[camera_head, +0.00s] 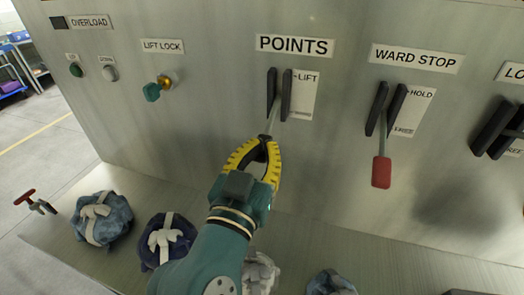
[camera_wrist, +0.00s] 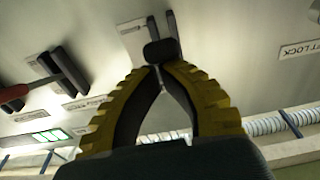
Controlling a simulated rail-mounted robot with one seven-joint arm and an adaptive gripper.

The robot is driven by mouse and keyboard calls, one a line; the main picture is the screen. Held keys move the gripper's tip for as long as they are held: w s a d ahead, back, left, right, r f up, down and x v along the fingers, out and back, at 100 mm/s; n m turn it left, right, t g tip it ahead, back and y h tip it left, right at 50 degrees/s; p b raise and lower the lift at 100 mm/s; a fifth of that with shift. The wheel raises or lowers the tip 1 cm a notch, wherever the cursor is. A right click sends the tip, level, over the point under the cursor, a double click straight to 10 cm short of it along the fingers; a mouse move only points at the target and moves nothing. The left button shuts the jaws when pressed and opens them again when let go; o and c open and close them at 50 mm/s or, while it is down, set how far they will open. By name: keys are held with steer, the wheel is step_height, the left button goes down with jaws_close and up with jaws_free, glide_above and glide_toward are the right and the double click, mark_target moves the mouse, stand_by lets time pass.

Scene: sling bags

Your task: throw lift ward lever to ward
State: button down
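The lift ward lever (camera_head: 272,121) is the metal rod in the black slot under the POINTS sign (camera_head: 295,45). It slants down and out, with the LIFT mark (camera_head: 306,78) beside the slot's top; the lower mark is too small to read. My gripper (camera_head: 264,142), with yellow ribbed fingers, is at the rod's lower end. In the wrist view, my fingers (camera_wrist: 161,68) come together at a dark knob (camera_wrist: 160,49) in front of the slot. They appear closed on the lever's end, most of which they hide in the head view.
Right of it hangs the red-handled WARD STOP lever (camera_head: 381,172), with another black slot (camera_head: 494,130) farther right. Bundles, one pale blue (camera_head: 102,218) and one navy (camera_head: 167,241), sit on the ledge below. A red-handled tool (camera_head: 25,197) is at far left.

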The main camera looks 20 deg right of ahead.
stand_by(0.3)
step_height(320, 180, up, 5)
steer(key=s+a+p, duration=0.1)
steer(key=s+p, duration=0.1)
steer(key=p, duration=0.1)
steer(key=f+b+v, duration=0.2)
steer(key=v, duration=0.7)
steer(key=shift+a, duration=0.3)
steer(key=shift+d+f, duration=0.1)
